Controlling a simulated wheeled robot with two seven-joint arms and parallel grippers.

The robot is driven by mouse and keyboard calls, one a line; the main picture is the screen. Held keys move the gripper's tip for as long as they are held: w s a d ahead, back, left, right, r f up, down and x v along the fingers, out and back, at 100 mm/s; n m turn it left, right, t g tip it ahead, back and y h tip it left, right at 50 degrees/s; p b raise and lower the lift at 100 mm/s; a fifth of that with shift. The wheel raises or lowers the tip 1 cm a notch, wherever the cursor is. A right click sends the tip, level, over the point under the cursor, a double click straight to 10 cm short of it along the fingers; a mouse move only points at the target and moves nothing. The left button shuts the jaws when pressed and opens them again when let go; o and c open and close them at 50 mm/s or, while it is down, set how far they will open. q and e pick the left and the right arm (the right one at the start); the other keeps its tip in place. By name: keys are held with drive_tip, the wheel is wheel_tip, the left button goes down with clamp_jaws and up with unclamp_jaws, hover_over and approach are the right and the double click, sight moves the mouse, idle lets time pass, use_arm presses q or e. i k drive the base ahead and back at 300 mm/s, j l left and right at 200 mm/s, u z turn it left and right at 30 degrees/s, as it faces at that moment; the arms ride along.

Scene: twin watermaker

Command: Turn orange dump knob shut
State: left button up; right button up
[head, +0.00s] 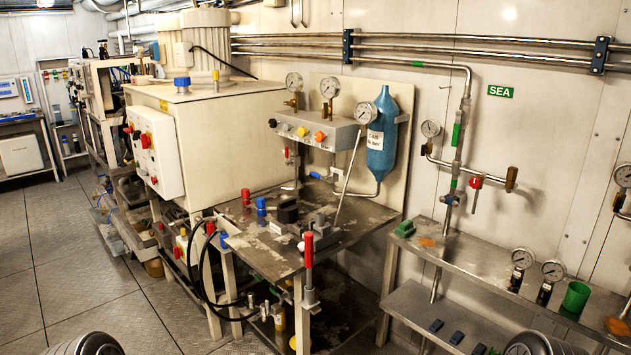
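An orange knob (320,136) sits on the front of a grey gauge panel (340,133), at its right end. No label reading "dump" can be made out. Neither of my grippers shows; only rounded dark parts, likely of my arms, appear at the bottom edge.
A steel bench (270,245) with red, blue and black items stands below the panel. A red-handled lever (309,250) rises at its front corner. A blue bottle (383,135) hangs right of the panel. A low shelf (490,262) is at right. The floor at left is clear.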

sight(319, 136)
drive_tip(key=i+j+z, duration=0.1)
drive_tip(key=j, duration=0.2)
drive_tip(key=i+j, duration=0.15)
drive_tip(key=i, duration=0.25)
drive_tip(key=i+j+z, duration=0.1)
drive_tip(key=i, duration=0.3)
